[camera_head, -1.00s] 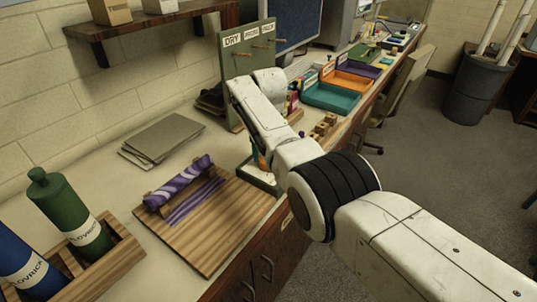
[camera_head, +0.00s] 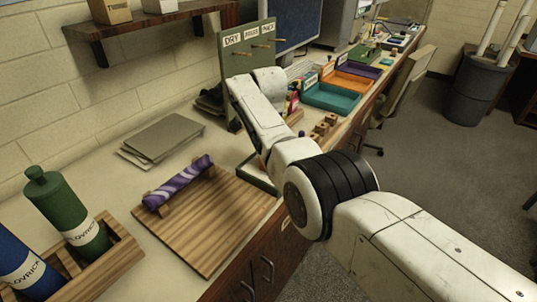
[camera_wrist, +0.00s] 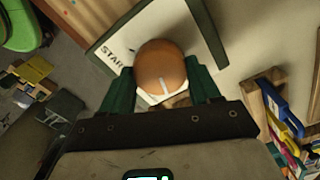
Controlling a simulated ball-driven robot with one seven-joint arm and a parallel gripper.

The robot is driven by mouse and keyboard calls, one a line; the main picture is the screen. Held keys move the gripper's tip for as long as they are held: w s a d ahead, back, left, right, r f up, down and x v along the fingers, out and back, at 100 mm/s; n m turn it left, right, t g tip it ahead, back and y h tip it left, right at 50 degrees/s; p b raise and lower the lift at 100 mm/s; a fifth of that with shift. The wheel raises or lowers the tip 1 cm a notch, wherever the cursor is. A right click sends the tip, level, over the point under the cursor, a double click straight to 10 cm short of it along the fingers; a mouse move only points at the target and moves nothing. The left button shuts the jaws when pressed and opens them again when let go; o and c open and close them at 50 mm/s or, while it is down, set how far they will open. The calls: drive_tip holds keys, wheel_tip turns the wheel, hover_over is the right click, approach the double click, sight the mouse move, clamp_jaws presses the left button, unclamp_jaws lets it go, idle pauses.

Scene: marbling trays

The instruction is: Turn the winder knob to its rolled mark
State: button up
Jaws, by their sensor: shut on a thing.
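The winder knob (camera_wrist: 162,62) is a round orange-brown cap with a white pointer line, in the wrist view. My gripper (camera_wrist: 162,82) is shut on it, one green finger on each side. The knob stands on a white plate with a dark green edge (camera_wrist: 207,35). Letters reading "STAR" show left of the knob; the rolled mark is not visible. In the head view my arm hides the knob and fingers; part of the green-edged base (camera_head: 256,175) shows. A purple-and-white marbled roll (camera_head: 178,184) lies at the back of the wooden board (camera_head: 225,225), whose surface is bare.
A wooden rack (camera_head: 112,262) with green (camera_head: 66,212) and blue (camera_head: 22,268) bottles stands at the front left. Grey sheets (camera_head: 162,138) lie behind the board. Small wooden blocks (camera_head: 322,127) and coloured trays (camera_head: 330,98) are further along the bench.

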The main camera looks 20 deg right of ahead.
drive_tip(key=shift+w+r+m, duration=0.1)
drive_tip(key=shift+r+m, duration=0.05)
drive_tip(key=shift+m, duration=0.95)
drive_tip(key=o, duration=1.1)
drive_tip(key=shift+c, duration=0.2)
wheel_tip(320, 180, up, 11)
drive_tip(key=shift+f+b, duration=0.2)
drive_tip(key=shift+b, duration=0.1)
